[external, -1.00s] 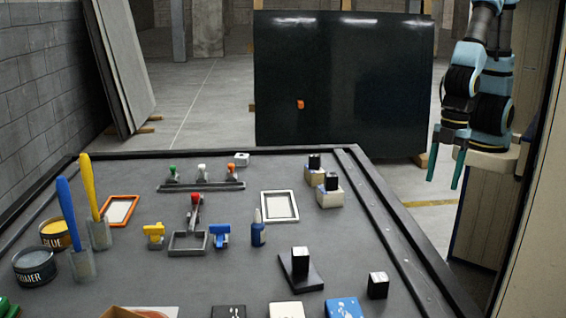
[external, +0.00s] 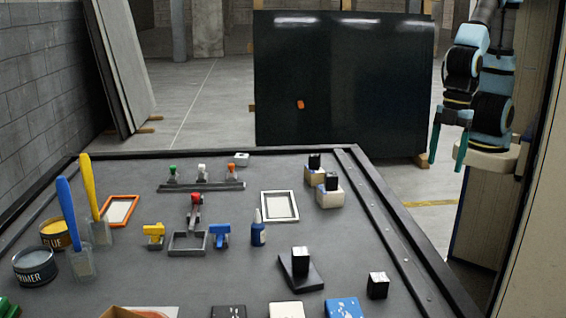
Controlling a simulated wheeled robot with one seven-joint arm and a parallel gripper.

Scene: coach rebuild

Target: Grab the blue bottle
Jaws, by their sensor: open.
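The blue bottle (external: 258,233) stands upright on the dark grey table, right of the blue clamp-like piece (external: 220,236) and below the white frame. It is small, with a pale pointed tip. My gripper (external: 447,143) is at the upper right, off the table's right side and well away from the bottle. Its two teal fingers point down, apart and empty.
A white frame (external: 280,206) lies just behind the bottle. A block on a dark plate (external: 300,270) stands to its front right. Two tall brushes, blue (external: 68,215) and yellow (external: 90,190), rise at the left. A raised rail (external: 400,235) runs along the table's right side.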

